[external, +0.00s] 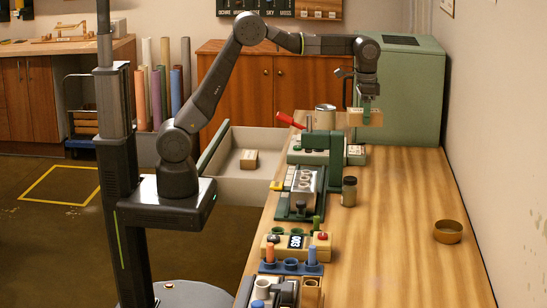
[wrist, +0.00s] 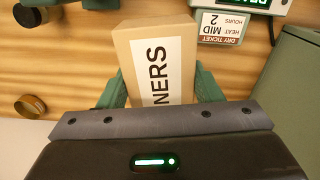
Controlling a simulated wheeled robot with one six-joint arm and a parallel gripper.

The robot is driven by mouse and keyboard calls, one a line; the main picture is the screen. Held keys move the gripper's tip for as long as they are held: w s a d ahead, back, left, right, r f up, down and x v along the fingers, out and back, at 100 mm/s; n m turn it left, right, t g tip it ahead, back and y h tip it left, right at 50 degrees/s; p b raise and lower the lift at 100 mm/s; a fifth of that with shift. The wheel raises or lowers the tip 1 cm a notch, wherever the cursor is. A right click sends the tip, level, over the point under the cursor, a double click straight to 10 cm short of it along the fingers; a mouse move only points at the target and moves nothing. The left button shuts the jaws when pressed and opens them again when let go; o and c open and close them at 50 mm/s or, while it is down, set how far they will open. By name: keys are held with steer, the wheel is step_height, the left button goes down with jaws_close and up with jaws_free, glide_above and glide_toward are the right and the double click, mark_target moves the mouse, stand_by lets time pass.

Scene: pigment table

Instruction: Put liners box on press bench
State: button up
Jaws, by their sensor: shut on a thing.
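The liners box (external: 357,118) is a tan cardboard box, held above the far end of the long wooden table. In the wrist view the box (wrist: 158,62) shows a white label with the letters "NERS"; the rest of the word is hidden. My gripper (external: 367,112) points down and is shut on the box, with a green finger on each side of it in the wrist view. A wooden bench (external: 92,47) at the back left carries a small wooden apparatus (external: 65,32) that looks like a press; I cannot tell for sure that this is the press bench.
The long table (external: 390,240) holds several devices along its left edge, a dark jar (external: 349,191) and a brass bowl (external: 448,232). A green cabinet (external: 412,90) stands behind. A pale open bin (external: 262,190) left of the table holds another box (external: 248,159). Rolls (external: 165,85) stand near the bench.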

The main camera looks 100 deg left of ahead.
steer(key=w+d+f+m, duration=0.1)
steer(key=w+d+f, duration=0.1)
steer(key=d, duration=0.6)
steer(key=shift+m, duration=0.3)
steer(key=f, duration=0.3)
steer(key=w+f, duration=0.1)
steer(key=f, duration=0.6)
steer(key=shift+w, duration=0.4)
steer(key=s+a+r+n+p, duration=0.1)
steer(key=s+a+r+n, duration=0.5)
steer(key=a, duration=0.8)
steer(key=s+a+r+n+p, duration=0.1)
steer(key=s+a+r+n, duration=0.15)
steer(key=s+a, duration=0.9)
steer(key=s+a+r+n+p, duration=0.25)
steer(key=s+a+r, duration=0.2)
steer(key=a, duration=1.25)
steer(key=s+a+f+n+p, duration=0.1)
steer(key=s+a+n, duration=0.3)
steer(key=a+n, duration=0.4)
steer(key=shift+m, duration=0.5)
steer(key=f, duration=0.5)
steer(key=f+p, duration=0.1)
steer(key=f, duration=0.5)
steer(key=f+p, duration=0.1)
steer(key=f, duration=0.5)
steer(key=shift+w+a+f, duration=0.15)
steer(key=shift+a, duration=0.1)
steer(key=shift+f, duration=0.1)
